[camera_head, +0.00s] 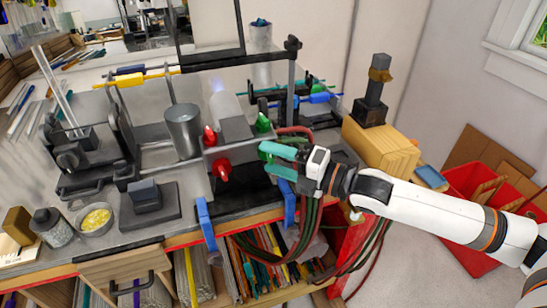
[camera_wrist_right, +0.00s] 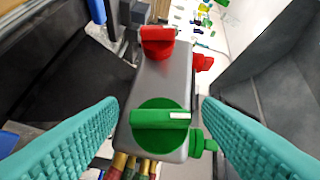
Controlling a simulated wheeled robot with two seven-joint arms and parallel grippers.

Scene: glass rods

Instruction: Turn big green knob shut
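The big green knob (camera_wrist_right: 160,117) is a round disc with a raised bar on a grey metal block (camera_wrist_right: 166,80). The bar lies nearly crosswise in the right wrist view, with a white mark at its right end. A small green knob (camera_wrist_right: 203,143) sticks out from the block's side beside it. My right gripper (camera_head: 270,160) has teal fingers and is open. In the wrist view its fingers stand left and right of the big green knob, with gaps on both sides. In the head view the fingers hide the big green knob. My left gripper is not in view.
A big red knob (camera_wrist_right: 157,42) and a small red knob (camera_wrist_right: 204,63) sit at the block's other end. Hoses (camera_head: 312,205) hang below the gripper. A metal cup (camera_head: 184,130) stands to the left, and a wooden block (camera_head: 380,148) stands to the right.

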